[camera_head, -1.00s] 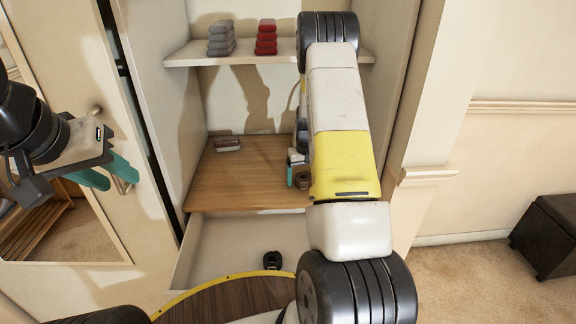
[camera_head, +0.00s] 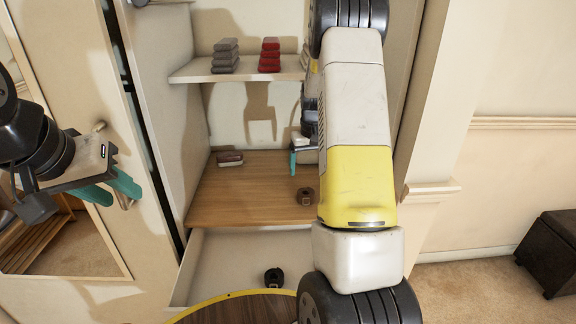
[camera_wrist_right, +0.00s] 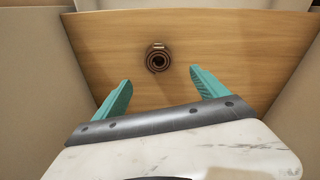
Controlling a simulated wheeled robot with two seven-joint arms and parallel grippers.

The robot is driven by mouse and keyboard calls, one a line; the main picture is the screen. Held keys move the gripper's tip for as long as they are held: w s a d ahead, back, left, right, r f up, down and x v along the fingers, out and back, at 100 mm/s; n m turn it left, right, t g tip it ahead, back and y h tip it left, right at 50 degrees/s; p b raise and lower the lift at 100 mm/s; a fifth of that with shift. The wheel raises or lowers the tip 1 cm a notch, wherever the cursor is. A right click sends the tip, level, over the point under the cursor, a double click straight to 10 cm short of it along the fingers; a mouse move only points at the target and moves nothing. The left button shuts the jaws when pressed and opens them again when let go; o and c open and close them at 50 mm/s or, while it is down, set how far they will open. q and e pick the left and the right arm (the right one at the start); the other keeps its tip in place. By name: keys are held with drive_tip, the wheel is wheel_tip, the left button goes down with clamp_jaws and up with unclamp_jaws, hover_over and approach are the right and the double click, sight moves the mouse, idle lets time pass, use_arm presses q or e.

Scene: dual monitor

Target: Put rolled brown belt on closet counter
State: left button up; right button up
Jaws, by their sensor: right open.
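The rolled brown belt (camera_head: 305,197) sits on the wooden closet counter (camera_head: 245,205), toward its front right. In the right wrist view the belt (camera_wrist_right: 158,58) stands alone on the bare wood, beyond my fingertips and apart from them. My right gripper (camera_wrist_right: 158,78) is open and empty; in the head view its teal finger (camera_head: 293,163) shows above and behind the belt, partly hidden by my arm. My left gripper (camera_head: 128,190) is at the left, in front of the white door, with its teal fingers apart and nothing between them.
A black rolled belt (camera_head: 274,277) lies in the open drawer (camera_head: 225,265) below the counter. A dark red and grey item (camera_head: 229,159) lies at the counter's back left. Grey (camera_head: 225,55) and red (camera_head: 269,55) stacks stand on the upper shelf. Closet walls flank the counter.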

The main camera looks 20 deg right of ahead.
drive_tip(key=s+a+r+t+y, duration=0.1)
drive_tip(key=s+a+r+t, duration=0.1)
drive_tip(key=s+a+r, duration=0.6)
drive_tip(key=s+a+r+t+y, duration=0.1)
drive_tip(key=s+a+r, duration=0.4)
drive_tip(key=s+r, duration=0.7)
drive_tip(key=s+a+r+n+t, duration=0.1)
drive_tip(key=s+a, duration=0.2)
drive_tip(key=s, duration=0.6)
drive_tip(key=shift+s+a+r+t, duration=0.2)
drive_tip(key=shift+s+t, duration=0.1)
drive_tip(key=shift+t, duration=0.1)
